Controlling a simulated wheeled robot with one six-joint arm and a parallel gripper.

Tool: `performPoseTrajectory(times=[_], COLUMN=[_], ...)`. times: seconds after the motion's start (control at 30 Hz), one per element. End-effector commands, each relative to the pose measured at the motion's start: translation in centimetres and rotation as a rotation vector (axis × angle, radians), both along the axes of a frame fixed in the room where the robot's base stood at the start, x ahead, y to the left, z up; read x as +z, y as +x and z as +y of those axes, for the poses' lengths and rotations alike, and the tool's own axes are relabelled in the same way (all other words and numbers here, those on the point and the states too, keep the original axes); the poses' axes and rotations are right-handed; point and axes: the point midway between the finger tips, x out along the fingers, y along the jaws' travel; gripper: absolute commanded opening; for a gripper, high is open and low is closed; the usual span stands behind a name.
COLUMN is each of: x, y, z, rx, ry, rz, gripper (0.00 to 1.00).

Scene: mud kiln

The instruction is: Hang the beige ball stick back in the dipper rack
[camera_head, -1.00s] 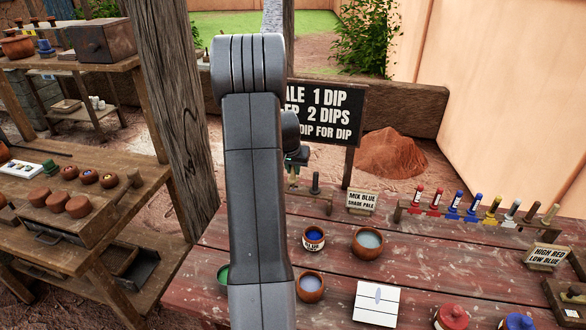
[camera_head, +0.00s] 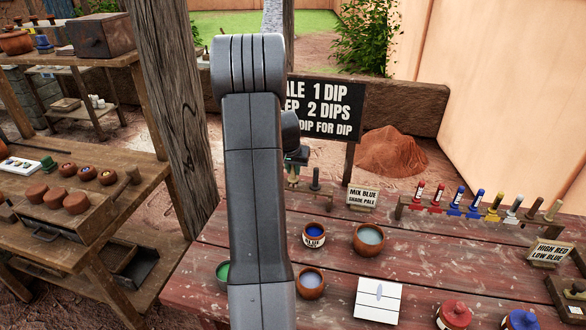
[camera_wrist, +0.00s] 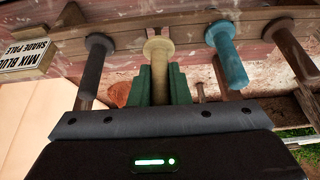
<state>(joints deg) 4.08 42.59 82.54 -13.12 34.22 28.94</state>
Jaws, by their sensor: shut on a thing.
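My gripper (camera_wrist: 160,85) has green fingers and is shut on the beige ball stick (camera_wrist: 158,60) in the wrist view. The stick's rounded end points towards the wooden dipper rack (camera_wrist: 128,32). The stick is between a dark grey stick (camera_wrist: 94,65) and a teal stick (camera_wrist: 226,52), with a brown stick (camera_wrist: 292,52) farther right. I cannot tell whether the beige stick touches the rack. In the head view my gripper (camera_head: 298,157) is partly hidden behind my arm, above the back of the red table. A grey stick (camera_head: 315,180) shows beside it.
A rack of coloured sticks (camera_head: 470,212) stands at right. A wooden post (camera_head: 170,110) rises at left.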

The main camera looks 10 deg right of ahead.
Motion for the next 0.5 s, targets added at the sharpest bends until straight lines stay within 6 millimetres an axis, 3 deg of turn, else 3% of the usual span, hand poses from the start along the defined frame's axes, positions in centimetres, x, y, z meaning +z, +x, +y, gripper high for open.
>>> performPoseTrajectory(times=[0.5], x=[-0.38], y=[0.0], z=[0.0], rx=[0.0], ry=[0.0], rz=[0.0], gripper=[0.0])
